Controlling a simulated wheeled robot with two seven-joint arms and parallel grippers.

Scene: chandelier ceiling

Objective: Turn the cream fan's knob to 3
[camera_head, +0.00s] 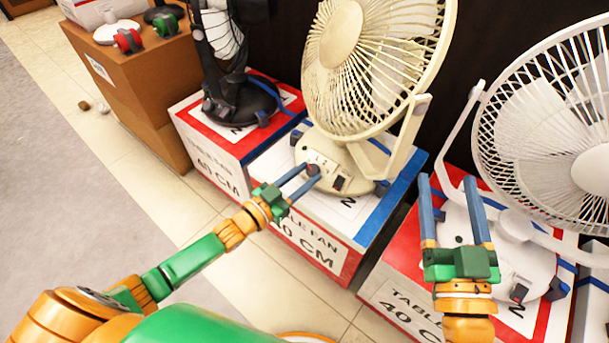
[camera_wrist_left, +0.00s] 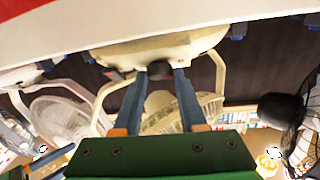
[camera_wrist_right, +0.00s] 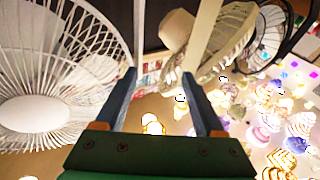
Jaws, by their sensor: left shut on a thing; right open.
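The cream fan (camera_head: 375,60) stands on a white, blue and red box in the middle of the head view, and its base (camera_head: 335,155) faces me. A dark round knob (camera_head: 313,169) sits on the base. My left gripper (camera_head: 307,178) is shut on the knob, with one blue finger on each side. The left wrist view shows the knob (camera_wrist_left: 160,70) between the fingertips, upside down. My right gripper (camera_head: 446,182) is open and empty, in front of the white fan at the right. The knob's markings are too small to read.
A white fan (camera_head: 560,120) stands on a red and white box (camera_head: 400,285) at the right, close to my right gripper. A black fan (camera_head: 235,90) stands on another box at the left. A brown cabinet (camera_head: 130,100) stands further left. The floor at left is mostly clear.

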